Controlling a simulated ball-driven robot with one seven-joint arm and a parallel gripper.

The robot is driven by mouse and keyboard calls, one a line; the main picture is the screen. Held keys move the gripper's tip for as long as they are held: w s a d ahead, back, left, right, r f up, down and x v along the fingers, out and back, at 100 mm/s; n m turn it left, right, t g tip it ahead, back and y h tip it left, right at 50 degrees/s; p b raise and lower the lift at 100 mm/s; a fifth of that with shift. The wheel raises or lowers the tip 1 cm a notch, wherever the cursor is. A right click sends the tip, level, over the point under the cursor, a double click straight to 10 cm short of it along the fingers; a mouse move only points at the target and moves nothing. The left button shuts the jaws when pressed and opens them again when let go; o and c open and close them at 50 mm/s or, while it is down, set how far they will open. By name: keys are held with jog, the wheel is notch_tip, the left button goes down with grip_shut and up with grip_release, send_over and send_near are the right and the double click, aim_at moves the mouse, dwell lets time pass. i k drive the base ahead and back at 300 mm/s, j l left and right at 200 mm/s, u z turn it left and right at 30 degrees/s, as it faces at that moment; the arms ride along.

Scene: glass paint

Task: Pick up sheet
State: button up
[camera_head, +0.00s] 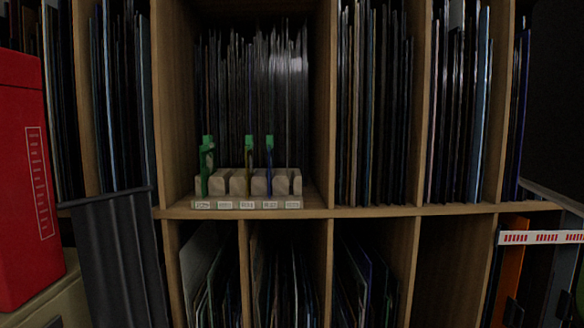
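A small pale wooden slotted rack (247,205) stands on the shelf's middle ledge, with small labels along its front. Three thin sheets stand upright and edge-on in its slots, each with a green piece at the top: a green one on the left (204,168), a dark yellowish one in the middle (249,168) and a blue one on the right (269,168). Some other slots look empty. Which sheet the task means cannot be told. My gripper is not in view.
A wooden shelf unit (325,213) holds many upright sheets (375,110) in its upper and lower compartments. A red box (24,180) stands at the left. A dark ribbed panel (120,255) covers part of the lower left. A red-and-white strip (541,237) crosses the right side.

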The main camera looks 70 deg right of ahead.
aim_at(269, 137)
jog(key=k+j+z, duration=0.15)
jog(key=z, duration=1.05)
